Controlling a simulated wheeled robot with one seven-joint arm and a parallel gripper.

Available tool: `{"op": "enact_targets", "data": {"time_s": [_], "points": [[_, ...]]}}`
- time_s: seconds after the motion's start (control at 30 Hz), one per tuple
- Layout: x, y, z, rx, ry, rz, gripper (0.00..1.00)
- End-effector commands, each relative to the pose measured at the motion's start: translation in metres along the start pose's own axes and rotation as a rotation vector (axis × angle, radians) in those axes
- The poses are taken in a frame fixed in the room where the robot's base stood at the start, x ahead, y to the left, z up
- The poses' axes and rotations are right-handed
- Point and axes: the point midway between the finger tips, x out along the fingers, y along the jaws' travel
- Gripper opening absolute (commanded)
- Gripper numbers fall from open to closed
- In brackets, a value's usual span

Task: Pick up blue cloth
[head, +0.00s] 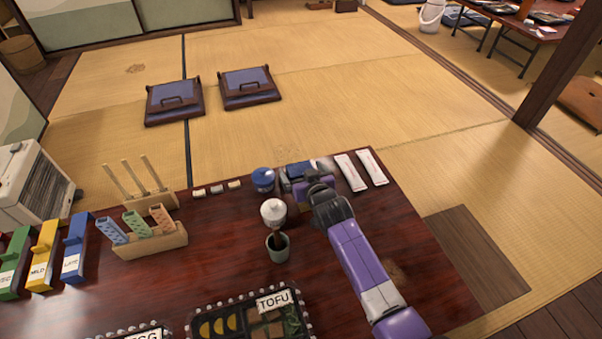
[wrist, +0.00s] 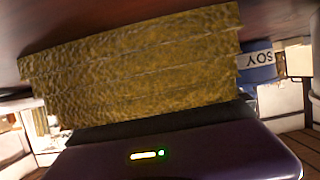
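In the head view a small blue folded thing (head: 296,170) lies near the table's far edge, right of a blue-lidded pot; it looks like the blue cloth. My gripper (head: 312,184) is low over the table right at it and partly covers it. In the wrist view a layered, rough, gold-brown thing (wrist: 135,65) fills the space just in front of my gripper's dark front edge. I see no clear blue cloth there. The fingertips are hidden, so I cannot tell whether they are open or shut on anything.
The blue-lidded pot (head: 262,179) stands close on the left; a blue SOY label (wrist: 256,58) shows upside down in the wrist view. Two white packets (head: 350,172) lie on the right. A white-topped container (head: 273,212) and a green cup (head: 278,247) stand nearer.

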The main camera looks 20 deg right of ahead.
Motion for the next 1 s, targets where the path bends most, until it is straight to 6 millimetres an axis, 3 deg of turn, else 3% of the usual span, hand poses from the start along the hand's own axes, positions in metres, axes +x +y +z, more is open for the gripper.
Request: {"op": "enact_targets", "data": {"time_s": [0.03, 0.2, 0.3, 0.67, 0.87, 1.0], "points": [[0.0, 0.0, 0.0, 0.0, 0.0, 0.0, 0.86], [0.0, 0.0, 0.0, 0.0, 0.0, 0.0, 0.53], [0.0, 0.0, 0.0, 0.0, 0.0, 0.0, 0.38], [-0.003, 0.0, -0.007, 0.0, 0.001, 0.0, 0.38], [-0.014, 0.0, -0.033, 0.0, 0.002, 0.0, 0.38], [-0.027, 0.0, -0.066, 0.0, 0.004, 0.0, 0.38]]}}
